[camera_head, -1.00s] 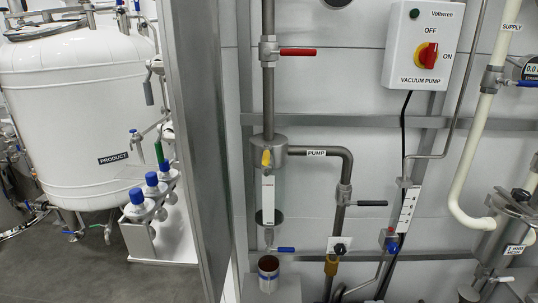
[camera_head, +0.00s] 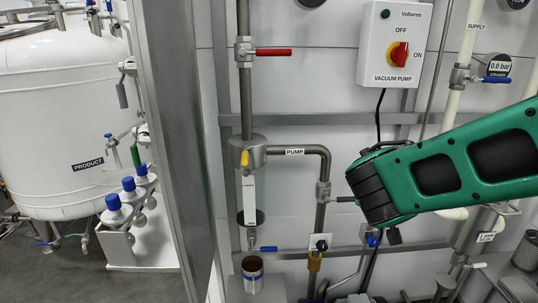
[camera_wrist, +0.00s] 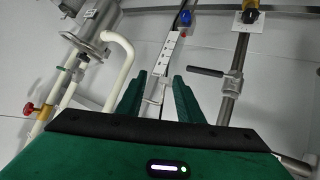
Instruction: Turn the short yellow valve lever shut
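The short yellow valve lever (camera_head: 245,158) points down on the front of the steel cylinder (camera_head: 250,143) at the top of the sight glass, left of the PUMP pipe, in the head view. It does not show in the wrist view. My green arm reaches in from the right in the head view, its dark end well to the right of the yellow lever. My gripper fingers cannot be made out there. In the wrist view my gripper (camera_wrist: 160,85) is open, its two green fingers apart with nothing held between them.
A red lever (camera_head: 272,52) is above and a blue lever (camera_head: 264,249) below. A black lever (camera_head: 345,199) on the PUMP pipe is beside my arm's end; it also shows in the wrist view (camera_wrist: 205,71). A metal post (camera_head: 185,150) stands left. The vacuum pump box (camera_head: 404,42) is above my arm.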

